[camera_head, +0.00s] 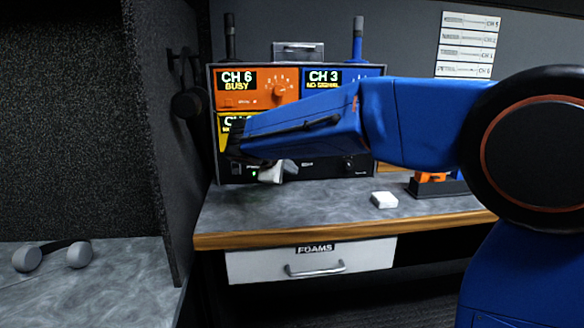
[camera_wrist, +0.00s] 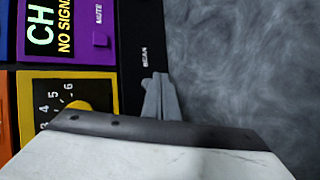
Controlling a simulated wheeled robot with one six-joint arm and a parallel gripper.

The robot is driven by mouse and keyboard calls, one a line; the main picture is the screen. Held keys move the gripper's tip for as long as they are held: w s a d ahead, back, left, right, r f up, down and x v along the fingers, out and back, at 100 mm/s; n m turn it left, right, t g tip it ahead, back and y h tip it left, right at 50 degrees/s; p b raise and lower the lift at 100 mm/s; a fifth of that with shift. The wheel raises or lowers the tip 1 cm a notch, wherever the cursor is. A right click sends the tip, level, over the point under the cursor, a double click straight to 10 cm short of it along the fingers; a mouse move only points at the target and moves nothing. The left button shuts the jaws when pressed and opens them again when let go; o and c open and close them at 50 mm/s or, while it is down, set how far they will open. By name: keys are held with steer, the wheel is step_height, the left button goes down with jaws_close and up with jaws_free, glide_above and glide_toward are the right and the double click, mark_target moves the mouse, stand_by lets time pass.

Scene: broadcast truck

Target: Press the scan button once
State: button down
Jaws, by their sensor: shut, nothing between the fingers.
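The scan button itself is not visible; a small label on the rack's black bottom strip, seen sideways in the wrist view, seems to read SCAN (camera_wrist: 146,57). My gripper (camera_wrist: 158,78) is shut and empty, its grey fingertips over or against that strip close to the label. I cannot tell whether they touch it. In the head view my gripper (camera_head: 282,172) is low in front of the radio rack (camera_head: 235,170), partly hidden by my blue arm. The rack has an orange CH 6 BUSY panel (camera_head: 257,88) and a blue CH 3 NO SIGNAL panel (camera_head: 340,76).
The purple panel's MUTE button (camera_wrist: 100,39) and the yellow panel's knob (camera_wrist: 78,104) are near my fingers. A white block (camera_head: 384,200) lies on the counter (camera_head: 320,207), above the FOAMS drawer (camera_head: 315,263). Headphones (camera_head: 52,255) rest at left. The counter's front is mostly clear.

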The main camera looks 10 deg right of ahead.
steer(key=shift+w, duration=0.2)
steer(key=shift+w, duration=0.2)
steer(key=shift+w, duration=0.4)
stand_by(0.8)
steer(key=shift+s, duration=0.8)
steer(key=shift+s, duration=0.1)
steer(key=shift+s, duration=2.45)
steer(key=shift+a, duration=0.1)
